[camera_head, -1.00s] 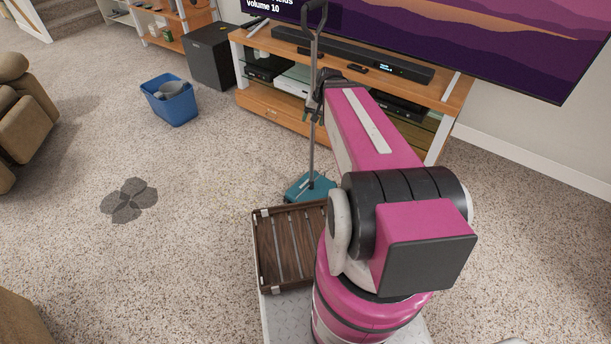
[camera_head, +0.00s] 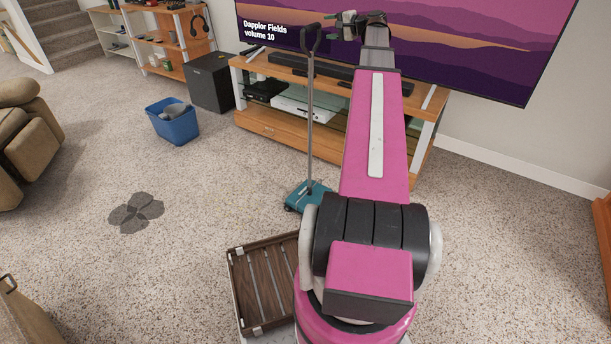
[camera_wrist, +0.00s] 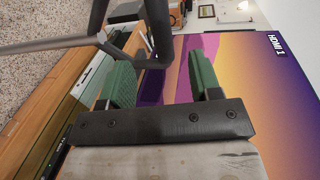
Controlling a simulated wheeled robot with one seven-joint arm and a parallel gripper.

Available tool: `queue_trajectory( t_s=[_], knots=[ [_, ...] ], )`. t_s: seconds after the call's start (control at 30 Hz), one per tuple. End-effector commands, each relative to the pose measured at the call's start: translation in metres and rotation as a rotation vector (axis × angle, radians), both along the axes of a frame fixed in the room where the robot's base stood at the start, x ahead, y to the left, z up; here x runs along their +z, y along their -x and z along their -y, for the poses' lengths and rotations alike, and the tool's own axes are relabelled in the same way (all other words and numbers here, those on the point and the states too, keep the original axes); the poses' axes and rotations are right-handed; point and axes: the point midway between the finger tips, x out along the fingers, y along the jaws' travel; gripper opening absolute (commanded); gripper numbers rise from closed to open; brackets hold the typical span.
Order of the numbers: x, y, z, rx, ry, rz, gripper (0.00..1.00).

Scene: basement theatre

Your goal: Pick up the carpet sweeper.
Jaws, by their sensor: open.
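The carpet sweeper stands upright on the carpet, with a teal head (camera_head: 307,196), a thin grey pole (camera_head: 310,110) and a black loop handle (camera_head: 311,38). In the wrist view the dark handle loop (camera_wrist: 160,30) and the pole (camera_wrist: 60,43) cross the upper left, in front of the fingertips. My gripper (camera_head: 338,22) is at about handle height, just right of the loop in the head view. In the wrist view my gripper (camera_wrist: 161,72) is open, its green-padded fingers apart. The loop overlaps the left finger's side; I cannot tell whether they touch.
The TV stand (camera_head: 270,130) and the large TV (camera_head: 480,40) are close behind the sweeper. A blue bin (camera_head: 174,124) and a black speaker box (camera_head: 210,82) stand to the left. A slatted wooden tray (camera_head: 262,280) is beside my arm's base. Carpet at the left is mostly clear.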

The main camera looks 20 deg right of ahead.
Motion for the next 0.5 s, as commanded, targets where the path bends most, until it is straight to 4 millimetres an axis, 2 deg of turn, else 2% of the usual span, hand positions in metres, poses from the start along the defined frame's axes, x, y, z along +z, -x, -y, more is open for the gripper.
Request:
queue_trajectory(
  t_s=[0.3,0.5],
  knots=[
    [-0.008,-0.033,-0.026,0.002,0.0,-0.001,0.58],
    [-0.011,-0.044,-0.035,0.001,0.001,0.0,0.58]
  ],
)
